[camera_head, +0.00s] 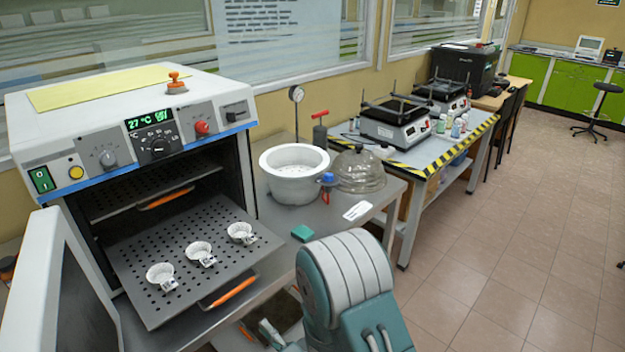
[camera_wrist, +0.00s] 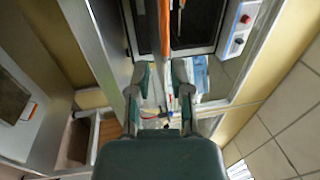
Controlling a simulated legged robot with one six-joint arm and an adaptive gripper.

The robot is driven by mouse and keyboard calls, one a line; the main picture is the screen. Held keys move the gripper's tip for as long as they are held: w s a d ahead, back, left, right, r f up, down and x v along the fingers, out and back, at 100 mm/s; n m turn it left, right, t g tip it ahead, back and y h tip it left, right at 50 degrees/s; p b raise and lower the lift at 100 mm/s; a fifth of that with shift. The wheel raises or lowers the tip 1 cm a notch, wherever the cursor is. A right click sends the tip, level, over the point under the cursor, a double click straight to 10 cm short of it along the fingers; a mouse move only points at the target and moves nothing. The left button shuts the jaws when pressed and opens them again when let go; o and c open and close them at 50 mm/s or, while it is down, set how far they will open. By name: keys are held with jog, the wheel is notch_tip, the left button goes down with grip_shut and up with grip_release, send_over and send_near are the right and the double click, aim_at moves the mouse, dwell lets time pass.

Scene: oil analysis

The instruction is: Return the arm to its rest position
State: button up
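My arm (camera_head: 350,285), teal and grey, is folded at the bottom centre of the head view, in front of the metal bench. My gripper (camera_wrist: 160,82) shows in the wrist view with its two teal-grey fingers spread apart. In the head view the gripper's fingers are mostly hidden by the arm and the frame's lower edge.
The oven (camera_head: 130,110) stands open, its door (camera_head: 35,290) swung left. Its perforated shelf (camera_head: 215,282) is pulled out with three white crucibles (camera_head: 199,253). A white pot (camera_head: 293,188) and glass lid (camera_head: 359,170) stand on the bench.

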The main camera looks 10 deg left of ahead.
jog(key=w+d+r+n+h, duration=0.4)
jog(key=w+d+r+h, duration=0.5)
jog(key=d+r, duration=0.2)
jog(key=s+d+r+n+g+h, duration=0.1)
jog(key=s+d+r+h, duration=0.1)
jog(key=d, duration=0.3)
jog(key=s+d+r+h, duration=0.2)
jog(key=d+r, duration=0.1)
jog(key=d, duration=0.2)
jog(key=s+d+r+n+g+h, duration=0.1)
jog(key=s+d+g, duration=0.1)
jog(key=s, duration=0.4)
jog(key=s+d+r+g, duration=0.2)
jog(key=s+d, duration=0.1)
jog(key=s, duration=0.3)
jog(key=s+d+r+n+g+h, duration=0.1)
jog(key=s+d+r+g, duration=0.1)
jog(key=s, duration=0.5)
jog(key=shift+d+r+n+h, duration=0.15)
jog(key=shift+d+n+h, duration=0.15)
jog(key=shift+d, duration=0.45)
